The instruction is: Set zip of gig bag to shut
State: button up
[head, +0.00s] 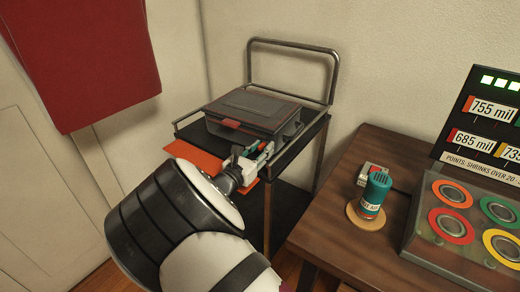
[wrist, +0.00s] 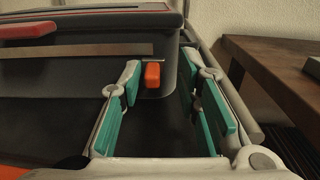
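The gig bag (head: 262,103) is a dark grey case with a raised lid panel, lying on the top shelf of a cart. In the wrist view its dark side (wrist: 60,75) fills the left and middle. A small orange tab (wrist: 152,75), which looks like the zip pull, stands out near the right end of a brown strip (wrist: 75,51) along that side. My gripper (wrist: 168,75) is open, with teal pads on both fingers. The tab shows between the fingertips, closer to the left one. I cannot tell whether they touch. In the head view my gripper (head: 258,157) is at the bag's near side.
The cart has a metal rail and a tall handle (head: 294,43). An orange sheet (head: 196,156) overhangs its near edge. A wooden table (head: 345,225) at right holds a teal can (head: 373,195), a small box and a game panel. A red cloth (head: 85,60) hangs at left.

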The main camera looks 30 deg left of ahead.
jog(key=shift+s+a, duration=0.1)
jog(key=shift+s, duration=0.2)
jog(key=s, duration=1.1)
jog(key=shift+s+a, duration=0.1)
jog(key=shift+s, duration=0.15)
